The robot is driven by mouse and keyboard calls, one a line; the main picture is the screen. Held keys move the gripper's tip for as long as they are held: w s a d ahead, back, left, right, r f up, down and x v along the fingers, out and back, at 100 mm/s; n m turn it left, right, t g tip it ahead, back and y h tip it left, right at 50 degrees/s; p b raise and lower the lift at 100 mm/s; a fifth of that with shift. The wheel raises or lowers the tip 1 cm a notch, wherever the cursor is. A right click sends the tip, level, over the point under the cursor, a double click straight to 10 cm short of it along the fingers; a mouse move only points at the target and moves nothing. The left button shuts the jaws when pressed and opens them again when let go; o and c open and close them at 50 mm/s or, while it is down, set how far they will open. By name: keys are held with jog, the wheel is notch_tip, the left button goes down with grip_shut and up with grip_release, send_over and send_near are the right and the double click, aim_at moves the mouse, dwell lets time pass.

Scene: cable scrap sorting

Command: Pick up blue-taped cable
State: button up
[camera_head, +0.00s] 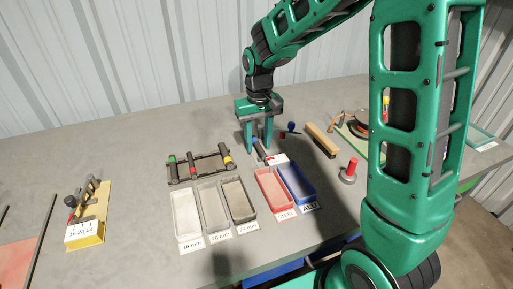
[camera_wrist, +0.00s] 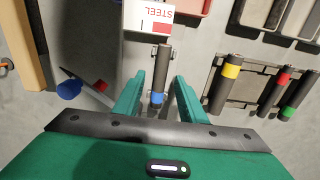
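The blue-taped cable (camera_wrist: 162,62) is a short dark grey piece with a blue band near its lower end in the wrist view. In the head view a dark piece (camera_head: 261,151) shows under my gripper, but its tape is not visible there. My gripper (camera_wrist: 159,88) points down at it, one finger on each side. Gaps show between the fingers and the cable, so the gripper is open. In the head view my gripper (camera_head: 258,144) is low over the table, behind the red bin. The palm hides what lies beyond the cable's blue end.
A rack (camera_head: 199,165) holds cables with green, red and yellow tape. Grey bins (camera_head: 188,238), a red bin (camera_head: 283,211) and a blue bin (camera_head: 310,201) stand in front. A STEEL card (camera_wrist: 148,17) is close to the cable. A brush (camera_head: 320,139) lies to the right.

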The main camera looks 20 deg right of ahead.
grip_shut()
jog(key=shift+r, duration=0.15)
